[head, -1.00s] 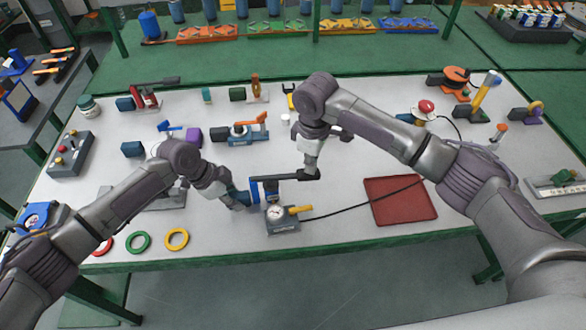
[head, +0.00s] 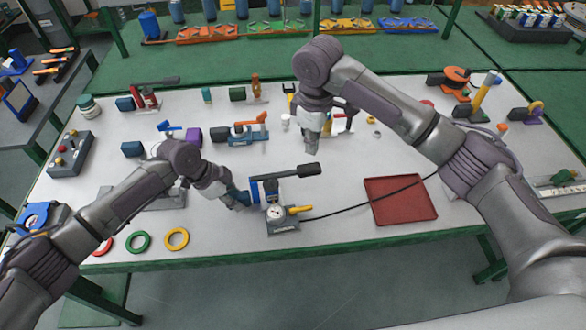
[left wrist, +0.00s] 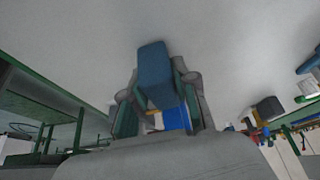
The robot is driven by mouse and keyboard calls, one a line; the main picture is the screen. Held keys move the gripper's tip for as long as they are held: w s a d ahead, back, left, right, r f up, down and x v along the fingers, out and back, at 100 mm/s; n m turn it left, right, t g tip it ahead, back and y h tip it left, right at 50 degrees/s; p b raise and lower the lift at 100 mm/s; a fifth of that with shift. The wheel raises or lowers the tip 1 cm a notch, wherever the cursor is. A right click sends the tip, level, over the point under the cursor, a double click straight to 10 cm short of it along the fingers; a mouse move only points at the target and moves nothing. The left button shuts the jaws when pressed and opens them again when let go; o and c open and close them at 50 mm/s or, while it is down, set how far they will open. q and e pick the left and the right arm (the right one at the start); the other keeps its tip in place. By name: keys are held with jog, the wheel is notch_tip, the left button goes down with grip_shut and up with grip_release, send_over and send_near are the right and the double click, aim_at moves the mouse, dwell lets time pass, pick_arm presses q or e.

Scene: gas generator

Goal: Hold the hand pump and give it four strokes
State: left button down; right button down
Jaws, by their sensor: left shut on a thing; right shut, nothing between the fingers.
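The hand pump (head: 277,213) stands near the table's front edge, with a blue upright body (head: 255,191), a round gauge and a yellow part on its base. Its black lever (head: 290,174) points right and tilts slightly up. My left gripper (head: 243,198) is shut on the blue body from the left. In the left wrist view, blue (left wrist: 176,118) shows between the fingers; the rest of the pump is hidden. My right gripper (head: 311,149) is shut and empty, over the table just behind the lever's end. It appears apart from the lever.
A black hose runs right from the pump across a red tray (head: 400,200). Red, green and yellow rings (head: 176,239) lie at the front left. A blue and orange clamp-like device (head: 245,130) and other fixtures stand further back.

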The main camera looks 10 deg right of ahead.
jog(key=shift+r, duration=0.2)
pick_arm(q)
jog(key=c, duration=0.8)
grip_release()
jog(key=v, duration=1.2)
pick_arm(e)
jog(key=shift+a, duration=0.1)
